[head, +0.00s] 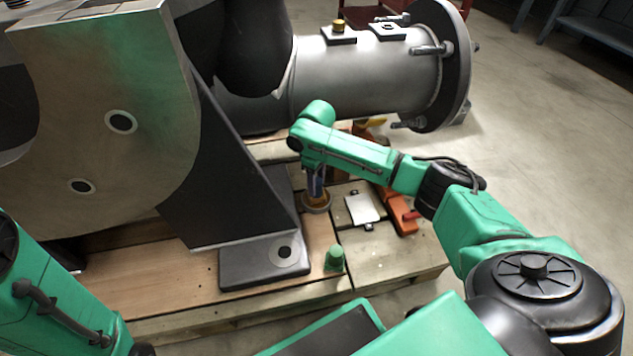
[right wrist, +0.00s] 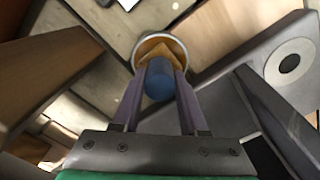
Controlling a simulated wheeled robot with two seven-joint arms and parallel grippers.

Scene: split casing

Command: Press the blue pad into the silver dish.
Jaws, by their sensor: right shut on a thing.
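My right gripper (head: 316,188) points down over the silver dish (head: 318,210) on the wooden pallet. In the right wrist view, the right gripper (right wrist: 158,78) is shut on a blue, rounded pad (right wrist: 158,84). The silver dish also shows there as a round rim (right wrist: 139,44) just beyond the fingertips. A tan-orange piece (right wrist: 160,50) shows inside the rim, beyond the blue pad. I cannot tell whether the pad touches the dish or the tan piece. My left arm enters at lower left of the head view; its gripper is out of the picture.
A dark angled bracket (head: 235,205) stands close left of the dish. A grey pipe (head: 365,75) with a flange lies behind. A white plate (head: 362,208) and an orange tool (head: 402,213) lie right of the dish. A small green cone (head: 334,259) stands in front.

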